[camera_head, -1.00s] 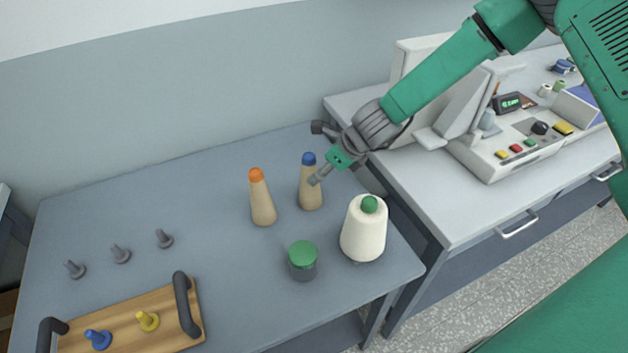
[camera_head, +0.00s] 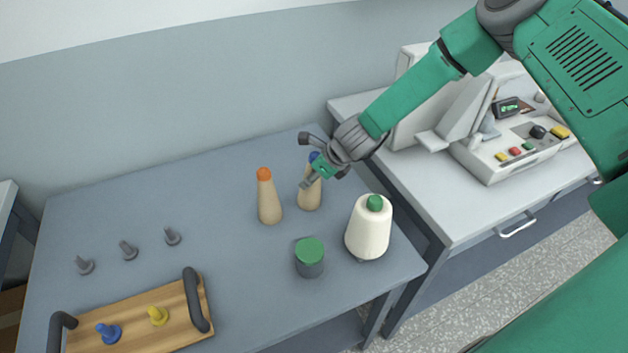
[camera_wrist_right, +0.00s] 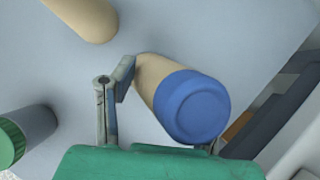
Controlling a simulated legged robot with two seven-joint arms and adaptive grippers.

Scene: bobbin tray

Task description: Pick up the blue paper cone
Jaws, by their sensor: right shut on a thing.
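The blue paper cone is a tan cone with a blue tip (camera_head: 309,196), standing upright on the grey-blue table (camera_head: 235,200). My right gripper (camera_head: 309,178) is at its upper part, with fingers closed around it just below the tip. In the right wrist view the blue tip (camera_wrist_right: 192,105) is large and close, and one finger pad touches the tan side. The other finger is mostly hidden behind the tip. My left gripper is not in view.
An orange-tipped cone (camera_head: 269,199) stands close on the left. A white thread cone (camera_head: 368,230) and a green-lidded jar (camera_head: 310,258) stand in front. A wooden tray (camera_head: 140,325) with dark handles and several grey pegs (camera_head: 128,250) are at left. A machine (camera_head: 500,150) stands right.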

